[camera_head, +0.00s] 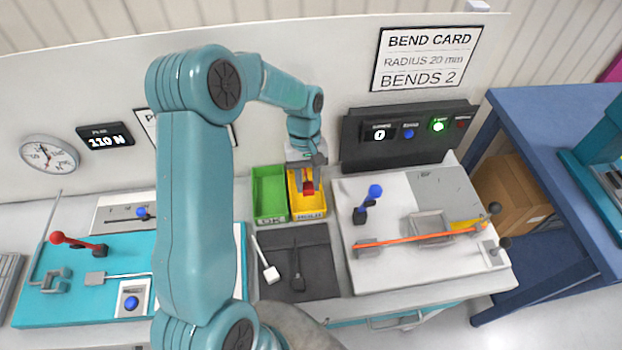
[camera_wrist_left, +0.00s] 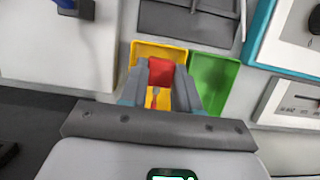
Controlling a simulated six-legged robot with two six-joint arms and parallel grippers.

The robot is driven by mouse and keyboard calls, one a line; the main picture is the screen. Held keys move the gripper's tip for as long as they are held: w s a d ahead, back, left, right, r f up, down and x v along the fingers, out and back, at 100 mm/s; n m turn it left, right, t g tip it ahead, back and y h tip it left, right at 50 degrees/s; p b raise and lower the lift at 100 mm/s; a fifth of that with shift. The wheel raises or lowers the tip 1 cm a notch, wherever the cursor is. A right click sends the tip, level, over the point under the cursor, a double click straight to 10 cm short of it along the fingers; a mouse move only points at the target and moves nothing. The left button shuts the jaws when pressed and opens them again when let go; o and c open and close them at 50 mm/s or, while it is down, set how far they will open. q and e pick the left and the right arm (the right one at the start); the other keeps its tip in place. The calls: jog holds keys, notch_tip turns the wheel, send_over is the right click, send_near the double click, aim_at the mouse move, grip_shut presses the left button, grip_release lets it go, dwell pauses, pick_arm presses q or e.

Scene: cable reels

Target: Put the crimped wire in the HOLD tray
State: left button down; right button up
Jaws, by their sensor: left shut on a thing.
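The yellow HOLD tray (camera_head: 320,211) stands at the back of the bench, right of the green OK tray (camera_head: 270,190). My left gripper (camera_head: 306,188) is over the HOLD tray, pointing down, shut on a red piece (camera_head: 309,187), which I take to be the crimped wire's end. In the left wrist view the red piece (camera_wrist_left: 160,71) shows between the fingers, with the yellow tray (camera_wrist_left: 148,52) around them and the green tray (camera_wrist_left: 214,76) beside. A small red-orange bit shows nearer the palm. I cannot tell whether the piece touches the tray floor. My right gripper is not in view.
A dark mat (camera_head: 318,265) with two tools lies in front of the trays. A white bending board (camera_head: 385,266) with an orange wire (camera_head: 420,237) and a blue-knobbed lever is to the right. A teal board (camera_head: 50,310) with a red-knobbed lever is to the left.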

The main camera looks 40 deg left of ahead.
aim_at(308, 195)
pick_arm(q)
jog(key=shift+d+f, duration=0.1)
jog(key=shift+f, duration=0.4)
notch_tip(308, 195, down, 4)
jog(key=b, duration=0.3)
jog(key=shift+s+f, duration=0.15)
jog(key=shift+f, duration=0.35)
jog(key=shift+f+b, duration=0.2)
jog(key=shift+b, duration=0.1)
